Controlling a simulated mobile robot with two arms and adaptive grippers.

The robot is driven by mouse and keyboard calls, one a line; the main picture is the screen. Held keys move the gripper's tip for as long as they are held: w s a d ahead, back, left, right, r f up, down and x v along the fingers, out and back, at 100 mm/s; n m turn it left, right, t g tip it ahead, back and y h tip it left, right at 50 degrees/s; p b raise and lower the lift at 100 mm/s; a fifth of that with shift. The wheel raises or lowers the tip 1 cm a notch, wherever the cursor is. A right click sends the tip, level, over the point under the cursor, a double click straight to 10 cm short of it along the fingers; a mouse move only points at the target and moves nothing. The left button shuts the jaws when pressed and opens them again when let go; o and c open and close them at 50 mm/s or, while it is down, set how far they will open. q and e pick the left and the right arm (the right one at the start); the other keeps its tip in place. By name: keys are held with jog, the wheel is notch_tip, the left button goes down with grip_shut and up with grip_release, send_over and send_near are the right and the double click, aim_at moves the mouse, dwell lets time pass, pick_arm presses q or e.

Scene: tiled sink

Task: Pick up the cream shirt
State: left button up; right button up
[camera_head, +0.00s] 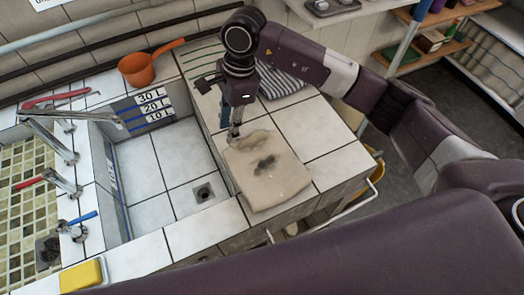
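The cream shirt (268,172) lies folded on the white tiled counter to the right of the sink basin, with dark stains on its middle and upper edge. My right gripper (234,134) points down at the shirt's upper left edge. Its tips are at or just above the cloth. I cannot tell whether the fingers touch or pinch it, as the gripper is small and seen from above. My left gripper is not in view.
A striped cloth (283,80) lies behind my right gripper. The tiled basin (160,165) is left of the shirt. An orange dipper (138,68) stands on the back ledge, and a yellow sponge (82,276) lies at the front left. Shelves (430,45) stand at the back right.

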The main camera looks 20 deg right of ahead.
jog(key=h, duration=0.2)
send_over(252, 132)
jog(key=a, duration=0.1)
jog(key=shift+w+d+f+h+p, duration=0.1)
jog(key=shift+d+f+h+p, duration=0.2)
jog(key=shift+d+f+p, duration=0.25)
jog(key=f+p, duration=0.2)
jog(key=f, duration=0.3)
jog(key=shift+s, duration=0.2)
jog(key=shift+f, duration=0.35)
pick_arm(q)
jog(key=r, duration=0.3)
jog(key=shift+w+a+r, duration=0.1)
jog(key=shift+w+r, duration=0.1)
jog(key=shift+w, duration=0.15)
pick_arm(e)
jog(key=shift+c, duration=0.3)
grip_shut()
